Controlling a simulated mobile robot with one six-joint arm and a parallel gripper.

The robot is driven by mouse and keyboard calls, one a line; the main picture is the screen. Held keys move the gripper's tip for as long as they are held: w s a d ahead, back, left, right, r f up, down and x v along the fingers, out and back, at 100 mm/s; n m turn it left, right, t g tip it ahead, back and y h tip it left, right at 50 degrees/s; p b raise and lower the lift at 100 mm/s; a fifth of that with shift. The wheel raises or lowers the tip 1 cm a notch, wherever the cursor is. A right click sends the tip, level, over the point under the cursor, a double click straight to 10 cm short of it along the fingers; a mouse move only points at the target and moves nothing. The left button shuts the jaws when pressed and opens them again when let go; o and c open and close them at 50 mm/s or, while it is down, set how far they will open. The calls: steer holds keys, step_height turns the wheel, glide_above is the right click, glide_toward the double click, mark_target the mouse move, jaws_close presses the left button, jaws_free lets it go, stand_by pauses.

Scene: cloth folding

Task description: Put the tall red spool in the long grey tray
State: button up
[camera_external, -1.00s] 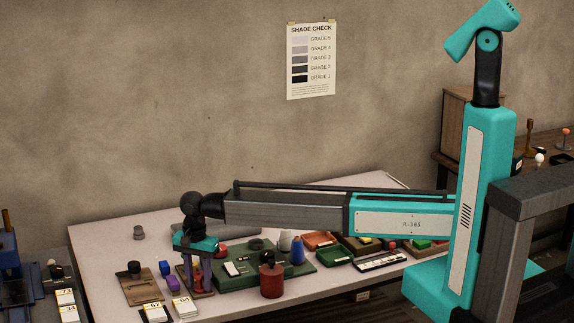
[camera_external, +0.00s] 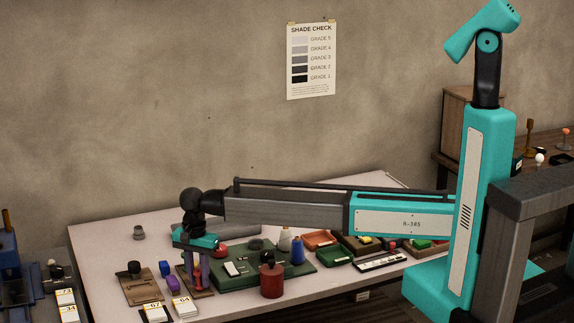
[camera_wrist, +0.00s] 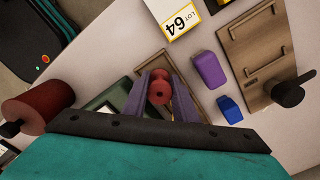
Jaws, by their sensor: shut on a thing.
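The red spool (camera_external: 198,284) is between the two purple-grey fingers of my gripper (camera_external: 198,270), which is shut on it. It is over or on a brown wooden board (camera_external: 207,293); I cannot tell whether it touches the board. In the wrist view the red spool (camera_wrist: 159,88) shows end-on between the fingertips of my gripper (camera_wrist: 160,95), with the board (camera_wrist: 185,105) behind it. A long grey piece, perhaps the grey tray (camera_external: 184,229), lies behind my gripper on the table, partly hidden by the arm.
A large red canister (camera_external: 272,283) stands right of my gripper beside a green mat (camera_external: 305,279) with several items. A purple block (camera_external: 173,284), a blue block (camera_external: 164,268) and another wooden board (camera_external: 140,288) are at left. White lot cards (camera_external: 185,307) lie in front.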

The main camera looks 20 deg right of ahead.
mark_target(198, 271)
step_height(198, 271, up, 9)
steer(key=shift+b, duration=0.9)
steer(key=shift+n, duration=0.3)
